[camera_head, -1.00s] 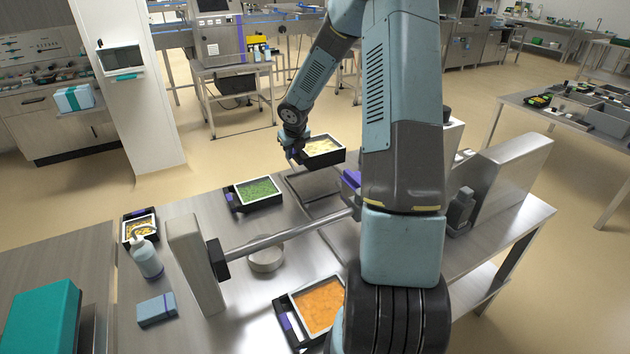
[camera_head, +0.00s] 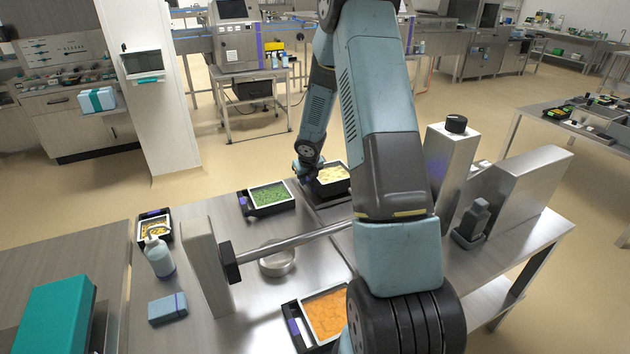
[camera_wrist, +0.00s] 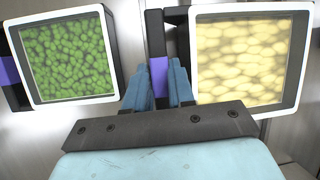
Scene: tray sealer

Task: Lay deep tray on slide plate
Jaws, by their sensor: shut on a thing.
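The deep tray (camera_head: 333,188) is black with a white rim and holds pale yellow pieces. In the wrist view its white rim (camera_wrist: 245,112) is on the right. My gripper (camera_wrist: 159,90) is shut on the tray's dark side grip with a purple band, left of the tray. In the head view my gripper (camera_head: 309,174) is at the tray's left side. The tray looks level, at the far end of the steel slide plate (camera_head: 338,212). My arm hides part of the plate, and I cannot tell whether the tray touches it.
A tray of green pieces (camera_head: 269,211) stands close left of the held tray. An orange-filled tray (camera_head: 298,326) stands in front. A horizontal bar (camera_head: 290,243) crosses above the table. A bottle (camera_head: 160,258) and a blue box (camera_head: 167,308) are left.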

